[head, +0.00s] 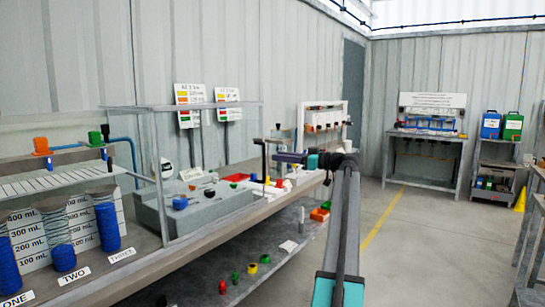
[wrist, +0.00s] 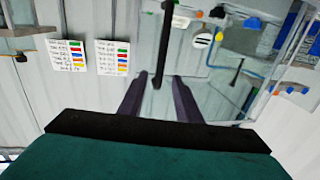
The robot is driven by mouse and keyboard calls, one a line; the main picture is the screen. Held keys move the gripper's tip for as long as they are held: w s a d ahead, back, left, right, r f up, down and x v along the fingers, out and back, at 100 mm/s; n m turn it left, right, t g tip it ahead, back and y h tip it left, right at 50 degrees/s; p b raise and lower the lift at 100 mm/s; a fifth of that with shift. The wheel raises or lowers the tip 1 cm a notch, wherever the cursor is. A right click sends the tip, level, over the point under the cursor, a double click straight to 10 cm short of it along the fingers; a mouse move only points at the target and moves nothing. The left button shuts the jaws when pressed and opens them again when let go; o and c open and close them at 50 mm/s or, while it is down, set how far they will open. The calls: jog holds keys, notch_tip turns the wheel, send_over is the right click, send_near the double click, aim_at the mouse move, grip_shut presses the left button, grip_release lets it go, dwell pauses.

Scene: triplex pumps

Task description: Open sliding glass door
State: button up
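The glass door (head: 240,135) is a clear pane over the bench along the left wall, and its edges are hard to make out. A dark upright bar with a short crosspiece, which looks like its handle (head: 264,160), stands near the pane's right end. In the wrist view my gripper (wrist: 160,78) is open, and the dark bar (wrist: 163,45) appears between and beyond the two purple fingers. Whether the fingers touch it, I cannot tell. I cannot see a clear opening in the glass.
Two colour-coded signs (head: 190,103) hang on the wall behind the glass. A lower shelf (head: 270,262) holds coloured pieces. The floor (head: 405,240) to the right is clear.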

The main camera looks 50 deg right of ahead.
jog(key=v, duration=0.5)
jog(key=shift+s, duration=0.2)
dwell(0.4)
